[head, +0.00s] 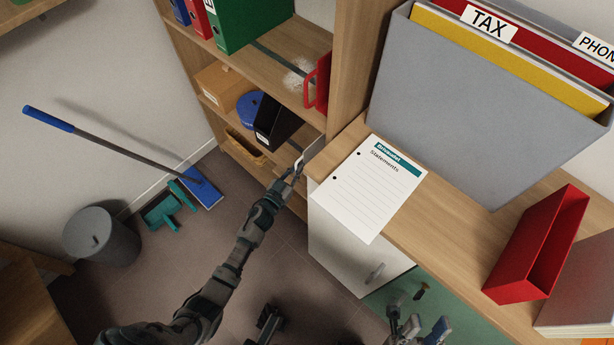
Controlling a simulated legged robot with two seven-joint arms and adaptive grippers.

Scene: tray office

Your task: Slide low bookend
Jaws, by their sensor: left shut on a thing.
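A thin light-grey plate, seemingly the low bookend (313,150), stands at the right end of the lower shelf, beside the wooden upright. My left gripper (297,170) reaches up from below and is shut on its front edge. The gripper partly hides the plate's lower part. A black file box (279,124) leans on the same shelf to the left of the plate, with a gap between them. A red bookend (318,85) stands on the shelf above. My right gripper (420,328) is at the bottom edge, partly cut off, open and apparently empty.
A blue round item (248,106) and a cardboard box (222,86) share the shelf area. The wooden counter at right holds a Statements sheet (372,185), a grey file holder (470,110) and a red tray (537,245).

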